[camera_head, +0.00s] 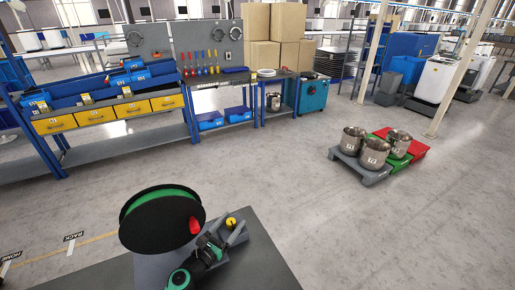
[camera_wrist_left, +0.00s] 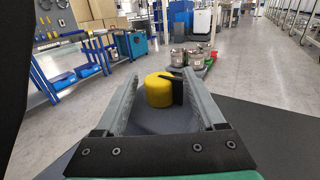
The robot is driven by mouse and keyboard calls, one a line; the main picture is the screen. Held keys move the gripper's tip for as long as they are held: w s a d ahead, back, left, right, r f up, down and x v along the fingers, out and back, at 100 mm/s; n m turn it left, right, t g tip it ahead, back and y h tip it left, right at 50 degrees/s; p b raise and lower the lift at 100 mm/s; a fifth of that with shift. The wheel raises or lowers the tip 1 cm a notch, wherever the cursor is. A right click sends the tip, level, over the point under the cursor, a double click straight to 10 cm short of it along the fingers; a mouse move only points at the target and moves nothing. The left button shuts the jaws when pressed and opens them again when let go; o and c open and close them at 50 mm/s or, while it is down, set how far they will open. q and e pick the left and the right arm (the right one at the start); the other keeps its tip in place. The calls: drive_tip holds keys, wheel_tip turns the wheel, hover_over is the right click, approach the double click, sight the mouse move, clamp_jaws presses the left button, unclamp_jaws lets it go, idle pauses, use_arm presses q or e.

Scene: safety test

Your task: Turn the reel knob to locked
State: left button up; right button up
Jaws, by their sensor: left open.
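The yellow reel knob (camera_head: 231,222) is a short cylinder beside the reel at the dark table. In the left wrist view the yellow knob (camera_wrist_left: 157,92) has a black pointer bar (camera_wrist_left: 177,88) on its right side. My left gripper (camera_head: 233,227) is open, and its fingers (camera_wrist_left: 160,80) show on either side of the knob with gaps. I cannot tell whether the knob lies fully between the fingertips or just beyond them. The reel (camera_head: 158,222) is a large black disc with a green band and a red part (camera_head: 194,225) on its right. My right gripper is not in view.
The dark table top (camera_head: 262,262) is bare right of my left arm. A workbench with yellow drawers (camera_head: 90,116) stands at the back left. Metal pots (camera_head: 373,153) sit on coloured pallets at the right. Open floor lies between.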

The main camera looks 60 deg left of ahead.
use_arm(q)
drive_tip(key=n+g+y, duration=0.2)
drive_tip(key=y, duration=0.1)
drive_tip(key=shift+d+n, duration=0.2)
drive_tip(key=shift+n, duration=0.1)
drive_tip(key=v, duration=1.1)
drive_tip(key=shift+s+d+r, duration=0.1)
drive_tip(key=shift+s+d, duration=0.1)
drive_tip(key=shift+d, duration=0.1)
drive_tip(key=w+d+r+n+t+y+p, duration=0.1)
drive_tip(key=w+r+n, duration=0.3)
drive_tip(key=r, duration=0.8)
drive_tip(key=w+d+r+n+t+y+p, duration=0.1)
drive_tip(key=w+r+n+t+p, duration=0.1)
drive_tip(key=r, duration=1)
drive_tip(key=w+d+r+n+t+y+p, duration=0.1)
drive_tip(key=w+d+r+n+t+p, duration=0.1)
drive_tip(key=w+r+n, duration=0.5)
wheel_tip(320, 180, up, 5)
drive_tip(key=shift+r+p, duration=0.15)
drive_tip(key=shift+p, duration=0.45)
